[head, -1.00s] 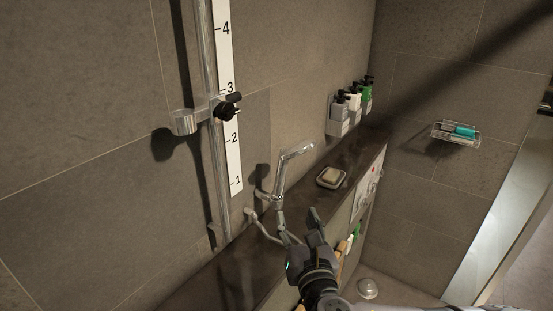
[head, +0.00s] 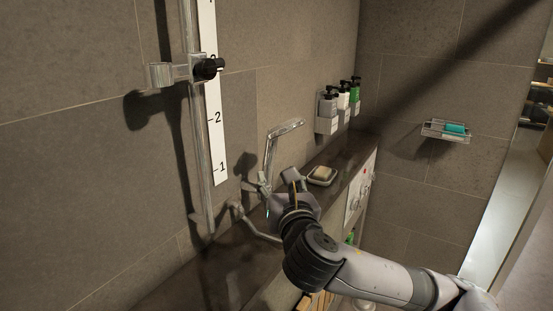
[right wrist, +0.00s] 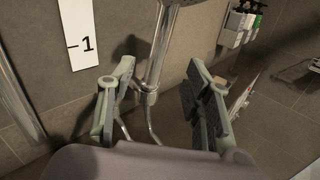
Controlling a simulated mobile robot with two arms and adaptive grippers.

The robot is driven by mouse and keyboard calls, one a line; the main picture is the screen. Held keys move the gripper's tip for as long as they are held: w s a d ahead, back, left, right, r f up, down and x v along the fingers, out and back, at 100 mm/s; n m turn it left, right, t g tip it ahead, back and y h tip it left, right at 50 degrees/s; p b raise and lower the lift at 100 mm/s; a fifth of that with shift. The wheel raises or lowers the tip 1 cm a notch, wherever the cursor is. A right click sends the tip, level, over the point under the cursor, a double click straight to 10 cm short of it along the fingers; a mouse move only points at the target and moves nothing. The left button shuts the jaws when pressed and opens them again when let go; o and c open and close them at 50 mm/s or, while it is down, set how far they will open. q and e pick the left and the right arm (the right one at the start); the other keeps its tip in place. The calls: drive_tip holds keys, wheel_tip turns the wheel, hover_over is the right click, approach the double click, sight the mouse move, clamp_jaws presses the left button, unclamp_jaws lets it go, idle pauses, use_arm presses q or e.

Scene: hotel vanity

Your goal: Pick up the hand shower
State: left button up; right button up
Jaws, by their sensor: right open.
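The chrome hand shower (head: 271,153) stands upright over the dark ledge near the wall, its bent head at the top pointing right. My right gripper (head: 270,190) is at its lower part in the head view and partly hides it. In the right wrist view, the chrome handle (right wrist: 158,55) rises between the two spread fingers of my right gripper (right wrist: 158,98). The fingers are open, with a visible gap on each side of the handle. The handle's lower end at its fitting is partly hidden in the head view. My left gripper is not in view.
A slide rail (head: 199,150) with a chrome holder (head: 170,73) and a numbered strip (head: 213,130) stands on the left wall. A soap dish (head: 321,176) is on the ledge (head: 215,270). Pump bottles (head: 342,100) and a wire basket (head: 446,132) hang farther back.

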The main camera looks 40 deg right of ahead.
sight(270, 163)
drive_tip(key=p+x, duration=0.1)
drive_tip(key=x, duration=0.3)
drive_tip(key=shift+w+d+r+p, duration=0.1)
drive_tip(key=shift+p, duration=0.25)
drive_tip(key=p+x, duration=0.1)
drive_tip(key=x, duration=0.4)
drive_tip(key=shift+w+p, duration=0.15)
drive_tip(key=shift+p, duration=0.2)
drive_tip(key=shift+w+d+f, duration=0.15)
drive_tip(key=shift+w+f, duration=0.1)
drive_tip(key=shift+w, duration=0.15)
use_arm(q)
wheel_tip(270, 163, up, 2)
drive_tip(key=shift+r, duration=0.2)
use_arm(e)
drive_tip(key=shift+s, duration=0.1)
drive_tip(key=shift+c, duration=0.6)
clamp_jaws()
